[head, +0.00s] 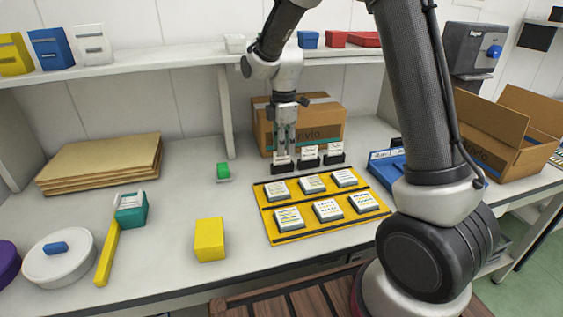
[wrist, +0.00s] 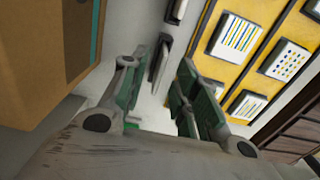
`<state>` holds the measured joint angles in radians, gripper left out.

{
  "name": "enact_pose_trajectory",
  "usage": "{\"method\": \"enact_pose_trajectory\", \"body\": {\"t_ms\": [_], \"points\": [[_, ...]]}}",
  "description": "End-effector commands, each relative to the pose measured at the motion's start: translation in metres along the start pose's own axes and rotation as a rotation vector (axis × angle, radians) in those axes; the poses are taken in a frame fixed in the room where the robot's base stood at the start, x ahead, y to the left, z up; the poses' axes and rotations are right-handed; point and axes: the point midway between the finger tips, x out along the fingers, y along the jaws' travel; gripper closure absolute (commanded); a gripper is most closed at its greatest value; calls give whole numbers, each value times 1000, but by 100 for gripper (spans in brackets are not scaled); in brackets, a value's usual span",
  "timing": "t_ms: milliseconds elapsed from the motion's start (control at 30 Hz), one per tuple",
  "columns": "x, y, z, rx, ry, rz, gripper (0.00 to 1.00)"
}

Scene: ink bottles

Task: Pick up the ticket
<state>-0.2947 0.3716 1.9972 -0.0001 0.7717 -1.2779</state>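Three small white tickets stand upright in dark holders in a row behind the yellow tray: a left one (head: 281,160), a middle one (head: 308,153) and a right one (head: 334,149). My gripper (head: 285,147) points down directly above the left ticket. In the wrist view my gripper (wrist: 166,68) has its two green-padded fingers apart, with a thin upright ticket and holder (wrist: 160,64) seen edge-on between the tips. I cannot tell whether either finger touches it. Another holder (wrist: 176,10) shows beyond it.
The yellow tray (head: 260,196) with several square white-topped blocks lies in front. A cardboard box (head: 262,128) stands close behind my gripper. A blue tray (head: 385,165) and open carton (head: 495,150) are at right. A green block (head: 223,171) and yellow cube (head: 209,240) stand left.

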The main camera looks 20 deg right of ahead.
Motion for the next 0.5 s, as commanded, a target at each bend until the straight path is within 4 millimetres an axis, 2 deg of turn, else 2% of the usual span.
{"method": "enact_pose_trajectory", "body": {"t_ms": [100,200,500], "points": [[21,-1,-2,0,-1,-5,70],[33,-1,-2,1,-1,-3,70],[38,0,-2,1,0,-1,70]]}}
